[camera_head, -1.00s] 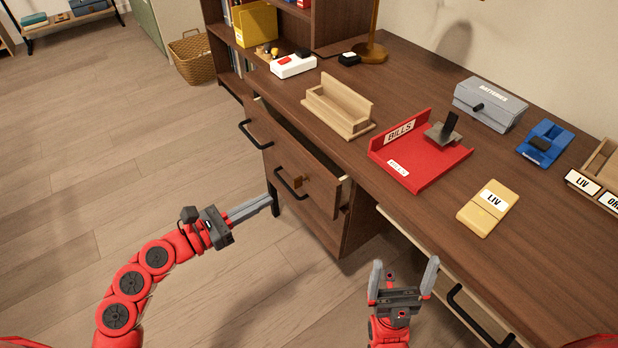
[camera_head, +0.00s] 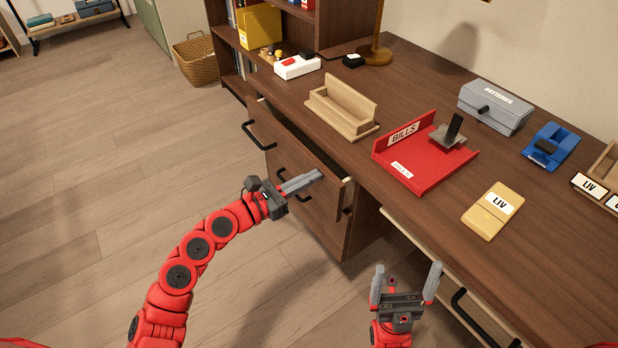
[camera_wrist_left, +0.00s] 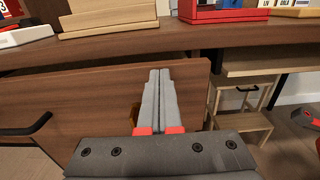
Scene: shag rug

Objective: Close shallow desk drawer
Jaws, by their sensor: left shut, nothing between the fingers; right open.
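The shallow top drawer (camera_head: 297,140) of the brown wooden desk (camera_head: 420,130) is pulled out, with a black bar handle on its front. Its front panel also fills much of the left wrist view (camera_wrist_left: 60,95). My left gripper (camera_head: 318,175) is shut and empty, with its fingers in front of the drawer front near its right part. In the left wrist view the fingertips overlap the panel; I cannot tell whether they touch it. My right gripper (camera_head: 406,272) is open and empty, in front of the desk near the wide drawer (camera_head: 440,262) at the right.
On the desktop stand a wooden holder (camera_head: 345,108), a red bills tray (camera_head: 425,165), a yellow box (camera_head: 492,212), a grey batteries box (camera_head: 495,105) and a blue tape dispenser (camera_head: 551,146). A wicker basket (camera_head: 197,62) is on the floor. The floor to the left is clear.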

